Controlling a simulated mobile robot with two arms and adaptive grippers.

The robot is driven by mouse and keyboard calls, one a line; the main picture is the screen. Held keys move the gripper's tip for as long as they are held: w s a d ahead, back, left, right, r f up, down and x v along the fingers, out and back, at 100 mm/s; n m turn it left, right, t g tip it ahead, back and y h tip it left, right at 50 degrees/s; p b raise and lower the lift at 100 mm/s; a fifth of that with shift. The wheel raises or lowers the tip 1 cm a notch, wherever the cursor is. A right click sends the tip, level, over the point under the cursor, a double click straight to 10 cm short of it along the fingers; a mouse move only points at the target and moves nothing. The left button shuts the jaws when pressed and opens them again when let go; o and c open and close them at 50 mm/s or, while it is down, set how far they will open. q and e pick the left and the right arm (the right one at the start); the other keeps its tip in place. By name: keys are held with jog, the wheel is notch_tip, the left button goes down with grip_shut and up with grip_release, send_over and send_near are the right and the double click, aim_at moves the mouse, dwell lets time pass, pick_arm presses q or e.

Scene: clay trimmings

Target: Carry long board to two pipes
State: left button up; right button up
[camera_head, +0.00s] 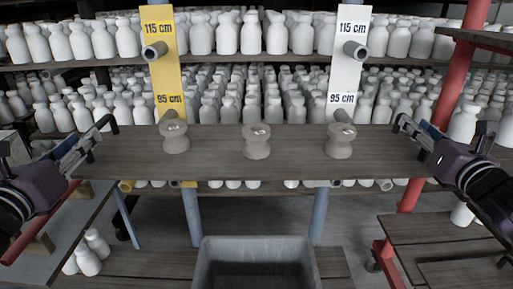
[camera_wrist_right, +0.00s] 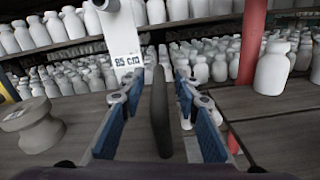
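The long board (camera_head: 210,168) lies level across the middle of the head view, with three grey clay pots (camera_head: 256,148) standing on it. A dark handle stands at each board end. My left gripper (camera_head: 85,150) is at the left end; its fingers look apart. My right gripper (camera_head: 415,132) is at the right end. In the right wrist view, its blue-padded fingers (camera_wrist_right: 160,110) stand apart on either side of the dark upright handle (camera_wrist_right: 160,120), with gaps showing. An upper pipe (camera_head: 154,51) sticks out from the yellow post and another (camera_head: 355,50) from the white post.
Shelves with many white bottles (camera_head: 290,100) fill the back. A grey bin (camera_head: 256,243) stands below the board. A red post (camera_head: 457,75) and wooden shelving (camera_head: 445,230) are at the right. Lower pipe ends (camera_head: 384,185) show under the board; contact with it is unclear.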

jog(key=shift+s+a+f, duration=0.1)
jog(key=shift+s, duration=3.3)
pick_arm(q)
jog(key=shift+s, duration=0.15)
pick_arm(e)
jog(key=shift+s, duration=0.1)
